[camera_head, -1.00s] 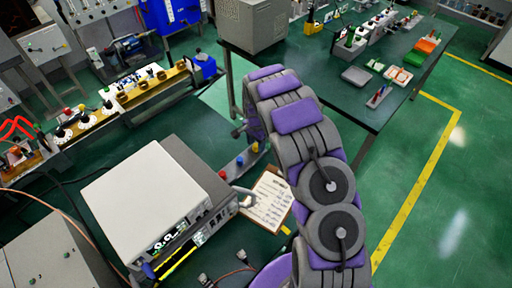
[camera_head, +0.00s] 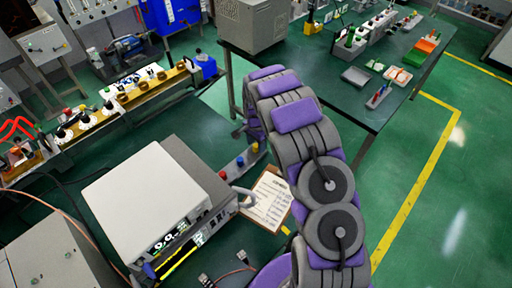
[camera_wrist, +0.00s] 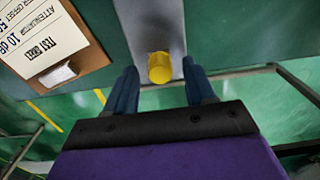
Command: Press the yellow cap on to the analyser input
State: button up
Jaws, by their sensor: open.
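The yellow cap (camera_head: 255,147) sits at the far end of a grey strip (camera_head: 232,169), in line with a blue cap (camera_head: 240,161) and a red cap (camera_head: 222,175). In the wrist view the yellow cap (camera_wrist: 160,68) shows between the tips of my gripper (camera_wrist: 162,80). The blue-grey fingers are open, one on each side, with a visible gap to the cap. In the head view my gripper is hidden behind my arm. The white-topped box with a lit front screen (camera_head: 172,238) looks like the analyser. I cannot tell which port is its input.
A clipboard with a paper label (camera_head: 268,200) lies beside the strip; it also shows in the wrist view (camera_wrist: 50,40). Cable ends (camera_head: 243,258) lie in front of the box. A green-topped table (camera_head: 345,95) stands behind my arm. Open floor lies to the right.

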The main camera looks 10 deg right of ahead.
aim_at(256, 145)
jog(key=shift+c, duration=0.5)
grip_shut()
jog(key=shift+r, duration=0.15)
jog(key=shift+r+p, duration=0.85)
jog(key=shift+r, duration=2)
